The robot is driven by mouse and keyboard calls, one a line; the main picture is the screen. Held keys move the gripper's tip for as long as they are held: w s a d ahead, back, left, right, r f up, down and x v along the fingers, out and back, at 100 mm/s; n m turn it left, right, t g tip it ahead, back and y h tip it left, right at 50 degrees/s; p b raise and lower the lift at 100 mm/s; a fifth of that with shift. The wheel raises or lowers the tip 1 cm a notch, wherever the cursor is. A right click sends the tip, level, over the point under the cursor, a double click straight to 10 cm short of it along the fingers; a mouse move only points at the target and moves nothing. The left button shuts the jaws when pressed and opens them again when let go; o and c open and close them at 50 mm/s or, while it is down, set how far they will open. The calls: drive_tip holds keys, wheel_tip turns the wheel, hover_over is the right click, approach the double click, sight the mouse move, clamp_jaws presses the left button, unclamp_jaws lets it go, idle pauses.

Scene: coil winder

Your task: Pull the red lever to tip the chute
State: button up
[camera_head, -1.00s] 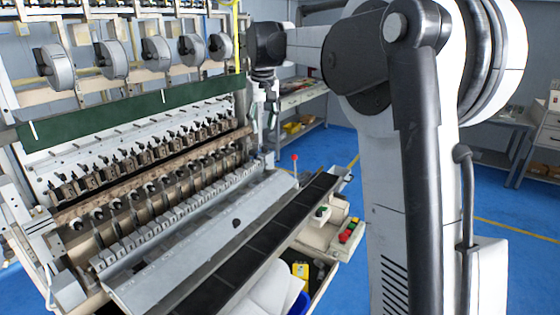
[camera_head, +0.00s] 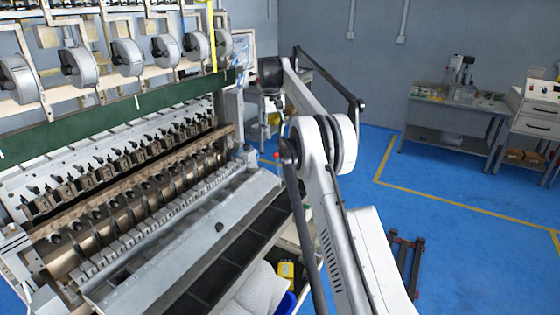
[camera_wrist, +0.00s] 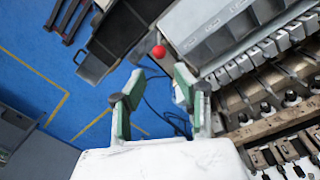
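The red lever's round knob (camera_wrist: 158,51) shows in the wrist view, just beyond my fingertips and between their lines. My gripper (camera_wrist: 159,82) is open and empty, with its two green-and-grey fingers spread apart. The lever's shaft is hard to make out. In the head view, the knob (camera_head: 277,155) is a small red dot beside my arm, below my gripper (camera_head: 279,122), which is small and partly hidden. The chute appears to be the long grey tray (camera_head: 185,240) along the machine's front; its end (camera_wrist: 205,22) shows in the wrist view.
A long black trough (camera_head: 225,255) runs along the front of the grey tray. The coil winder's row of guides (camera_wrist: 262,85) lies to the right in the wrist view. Blue floor (camera_head: 450,220) to the right is mostly open, with a workbench (camera_head: 455,115) behind.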

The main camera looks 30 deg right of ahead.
drive_tip(key=f, duration=0.4)
drive_tip(key=f+p, duration=0.1)
drive_tip(key=f, duration=0.4)
drive_tip(key=d+f+p, duration=0.1)
drive_tip(key=f, duration=0.4)
clamp_jaws()
